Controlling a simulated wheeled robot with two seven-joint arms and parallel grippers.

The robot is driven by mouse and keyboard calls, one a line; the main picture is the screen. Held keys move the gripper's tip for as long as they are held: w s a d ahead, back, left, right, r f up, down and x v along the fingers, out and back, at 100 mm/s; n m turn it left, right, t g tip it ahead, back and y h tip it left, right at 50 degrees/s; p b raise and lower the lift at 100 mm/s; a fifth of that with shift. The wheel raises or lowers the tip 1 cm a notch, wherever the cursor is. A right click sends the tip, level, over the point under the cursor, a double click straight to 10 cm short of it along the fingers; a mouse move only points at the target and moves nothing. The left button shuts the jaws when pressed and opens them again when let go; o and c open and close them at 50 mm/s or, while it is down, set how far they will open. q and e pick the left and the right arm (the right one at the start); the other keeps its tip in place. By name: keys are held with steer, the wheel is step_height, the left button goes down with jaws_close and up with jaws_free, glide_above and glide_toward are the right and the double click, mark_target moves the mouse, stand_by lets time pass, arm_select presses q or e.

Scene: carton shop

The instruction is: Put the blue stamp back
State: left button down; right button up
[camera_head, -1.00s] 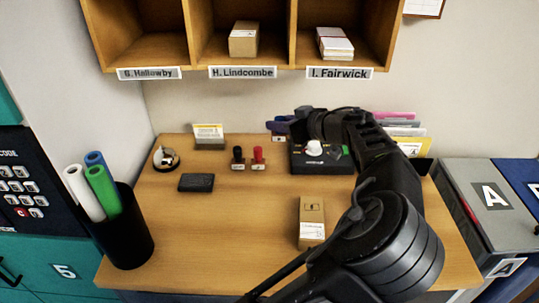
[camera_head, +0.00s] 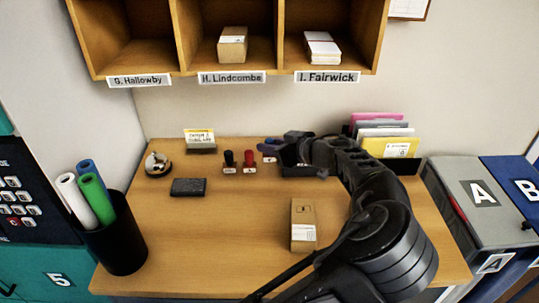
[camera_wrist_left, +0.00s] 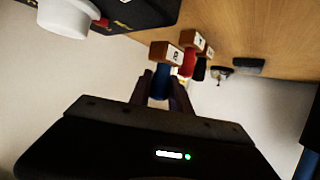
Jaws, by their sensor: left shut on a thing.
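My left gripper (camera_head: 272,148) reaches over the back of the desk from the right, just right of the red stamp (camera_head: 250,161). It is shut on the blue stamp (camera_wrist_left: 160,82), whose blue handle is between the fingers in the left wrist view, with its wooden block (camera_wrist_left: 166,54) beyond the fingertips. In the head view the blue stamp is small and largely hidden by the gripper. The black stamp (camera_head: 229,162) stands left of the red one. The three are roughly in a row; I cannot tell whether the blue stamp touches the desk.
A dark device (camera_head: 296,168) lies partly under my arm; its white knob (camera_wrist_left: 65,18) shows in the wrist view. A dark flat pad (camera_head: 188,187), a bell (camera_head: 157,164) and a card stand (camera_head: 200,141) are to the left. A carton (camera_head: 303,224) lies in front.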

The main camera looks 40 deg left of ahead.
mark_target(269, 157)
arm_select(q)
step_height(269, 157, down, 4)
steer(key=shift+r+p, duration=0.25)
steer(key=shift+p, duration=0.1)
steer(key=shift+f+b, duration=0.35)
steer(key=c, duration=1.5)
jaws_free()
steer(key=shift+r, duration=0.1)
steer(key=shift+r+p, duration=0.25)
steer(key=shift+p, duration=0.15)
steer(key=shift+d, duration=0.35)
steer(key=b+v, duration=0.2)
steer(key=v, duration=0.9)
steer(key=shift+d, duration=0.15)
